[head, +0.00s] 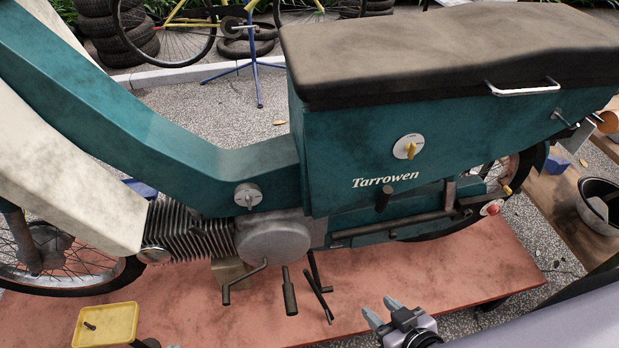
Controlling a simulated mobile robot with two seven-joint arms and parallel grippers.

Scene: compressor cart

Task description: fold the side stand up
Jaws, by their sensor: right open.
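The teal moped (350,190), marked "Tarrowen", stands upright on a red platform (420,275). A thin dark leg that looks like the side stand (319,285) hangs below the engine. It points down toward the platform, with its lower end near the platform's surface. A second thin dark bar meets or crosses it; I cannot tell how they join. My right gripper (381,309) is at the bottom, right of the stand's lower end and apart from it. Its two grey fingers are spread, with nothing between them. My left gripper is not in view.
A dark foot peg or pedal (289,291) and a bent lever (243,281) hang just left of the stand. A yellow tray (105,325) with a small dark part sits at the lower left. A black bucket (600,205) stands at the right. The platform right of my gripper is clear.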

